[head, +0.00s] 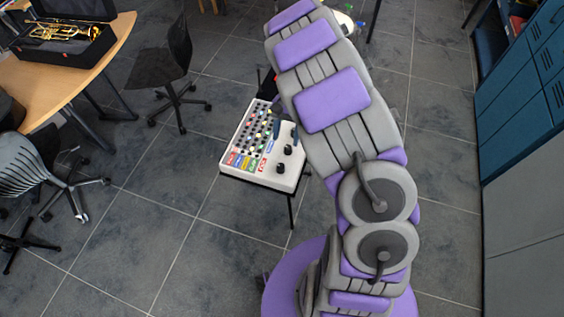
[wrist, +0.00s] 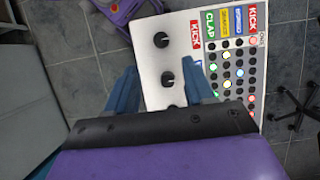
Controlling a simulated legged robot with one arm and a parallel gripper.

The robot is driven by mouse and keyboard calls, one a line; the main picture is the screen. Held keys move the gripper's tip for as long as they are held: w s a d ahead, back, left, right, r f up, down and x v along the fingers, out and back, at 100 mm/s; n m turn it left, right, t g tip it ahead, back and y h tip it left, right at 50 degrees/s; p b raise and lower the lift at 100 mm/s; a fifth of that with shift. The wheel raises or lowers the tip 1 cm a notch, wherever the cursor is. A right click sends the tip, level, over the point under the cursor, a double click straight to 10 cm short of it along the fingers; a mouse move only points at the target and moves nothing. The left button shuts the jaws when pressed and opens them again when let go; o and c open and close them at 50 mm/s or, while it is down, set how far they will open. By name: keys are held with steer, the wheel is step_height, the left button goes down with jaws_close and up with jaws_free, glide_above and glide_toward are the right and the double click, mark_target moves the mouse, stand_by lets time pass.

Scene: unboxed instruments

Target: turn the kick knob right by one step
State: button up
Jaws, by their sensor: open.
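The white control panel (head: 233,163) stands on a small dark stand and also shows in the wrist view (wrist: 147,60). It has several coloured buttons and black knobs. The kick knob (head: 281,168), apparently the one beside the red KICK label, is at the panel's near end; in the wrist view it is the farthest knob (wrist: 161,40). Another knob (wrist: 168,77) appears between my fingers, and a third is partly hidden by my gripper. My gripper (wrist: 160,68) is open, its blue fingers over the panel in the head view (head: 287,134). I cannot tell its height or any contact.
A wooden table (head: 100,66) with a trumpet in its case (head: 62,32) stands at the left. A black chair (head: 165,65) and a grey chair (head: 35,165) are near it. Blue-green lockers (head: 520,110) line the right side.

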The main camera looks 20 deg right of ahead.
mark_target(281, 165)
steer(key=b+x, duration=0.1)
steer(key=x, duration=0.9)
steer(key=shift+a+f+b, duration=0.1)
steer(key=shift+f+b, duration=0.1)
steer(key=shift+b, duration=0.15)
steer(key=shift+c, duration=0.2)
jaws_close()
steer(key=m+p, duration=0.2)
steer(key=shift+s+r+m+t+y, duration=0.1)
steer(key=shift+r+m+t+y, duration=0.05)
steer(key=shift+m+t+y, duration=0.25)
steer(key=shift+m+t+y+p, duration=0.3)
steer(key=shift+m+t+p, duration=0.2)
steer(key=shift+m+p, duration=0.9)
